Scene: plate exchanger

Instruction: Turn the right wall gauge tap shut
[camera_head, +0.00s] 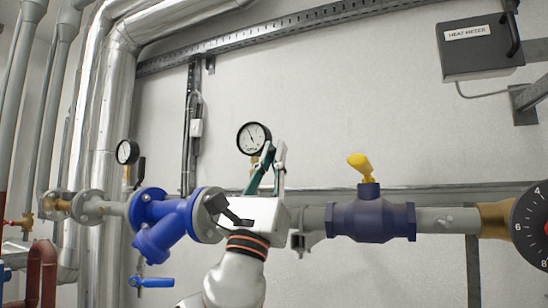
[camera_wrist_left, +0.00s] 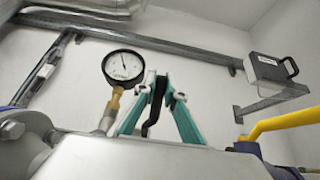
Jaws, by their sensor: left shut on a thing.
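The right wall gauge (camera_head: 254,138) has a white round dial and black rim. It also shows in the left wrist view (camera_wrist_left: 123,67), above a brass stem (camera_wrist_left: 114,104). My left gripper (camera_head: 273,152) stands in front of the pipe, just right of the gauge stem. In the left wrist view its teal fingers (camera_wrist_left: 165,86) close around a black tap lever (camera_wrist_left: 153,112), which runs between them. The tap's body is mostly hidden behind my gripper. My right gripper is not in view.
A purple valve (camera_head: 372,222) with a yellow handle (camera_head: 360,163) is on the pipe to the right. A blue strainer (camera_head: 172,222) is to the left. The left gauge (camera_head: 127,152) is farther left. The wall above is mostly clear, with a heat meter (camera_head: 481,48) at upper right.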

